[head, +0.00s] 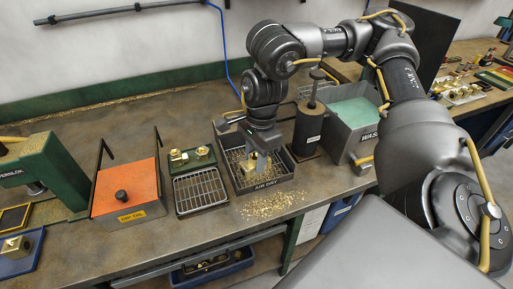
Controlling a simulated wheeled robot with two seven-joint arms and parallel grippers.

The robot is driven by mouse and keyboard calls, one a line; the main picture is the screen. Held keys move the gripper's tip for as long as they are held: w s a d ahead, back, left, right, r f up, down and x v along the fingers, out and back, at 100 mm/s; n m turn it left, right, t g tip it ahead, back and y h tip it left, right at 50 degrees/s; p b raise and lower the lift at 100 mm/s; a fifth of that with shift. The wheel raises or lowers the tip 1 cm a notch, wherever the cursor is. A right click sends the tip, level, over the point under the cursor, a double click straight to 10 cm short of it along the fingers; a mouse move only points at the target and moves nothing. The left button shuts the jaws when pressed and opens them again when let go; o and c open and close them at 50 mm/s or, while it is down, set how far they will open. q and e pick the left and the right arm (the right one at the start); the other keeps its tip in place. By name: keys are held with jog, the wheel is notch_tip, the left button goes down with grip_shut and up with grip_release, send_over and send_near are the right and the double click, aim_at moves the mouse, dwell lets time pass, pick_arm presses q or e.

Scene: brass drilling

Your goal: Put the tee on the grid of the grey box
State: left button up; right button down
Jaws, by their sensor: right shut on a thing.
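My right gripper (258,163) points down inside the dark grey box labelled AIR DRY (267,184). It is shut on a small brass tee (249,167), which shows only partly between and beside the fingers. The box floor looks speckled with brass-coloured bits; I cannot tell whether the tee touches the floor or is a little above it. A wire grid (200,189) lies in a small dark tray just left of this box. My left gripper is not in view.
Behind the wire grid, brass fittings sit on a green block (200,163). An orange-topped dip box (125,187) stands left. A dark cylinder (308,128) and a grey WASH box (347,142) stand right. Brass chips (270,207) litter the bench front.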

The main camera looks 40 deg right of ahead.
jog(key=shift+s+d+m, duration=0.35)
jog(key=shift+d+m, duration=0.3)
jog(key=shift+m, duration=0.05)
jog(key=shift+s+d+r+m, duration=0.1)
jog(key=shift+s+d+m, duration=0.2)
jog(key=shift+m, duration=0.3)
jog(key=w+d+f, duration=0.1)
jog(key=w+f, duration=0.2)
jog(key=w, duration=0.1)
jog(key=w+d+f, duration=0.2)
jog(key=w+f, duration=0.1)
jog(key=w, duration=0.1)
jog(key=w+d+f, duration=0.1)
jog(key=w+f, duration=0.2)
jog(key=w, duration=0.2)
jog(key=shift+d+f, duration=0.15)
jog(key=shift+f, duration=0.05)
jog(key=shift+w+d+f+p, duration=0.1)
jog(key=shift+f+p, duration=0.1)
jog(key=shift+f, duration=0.7)
jog(key=shift+w+f+p, duration=0.1)
jog(key=shift+f+p, duration=0.05)
jog(key=shift+f, duration=0.75)
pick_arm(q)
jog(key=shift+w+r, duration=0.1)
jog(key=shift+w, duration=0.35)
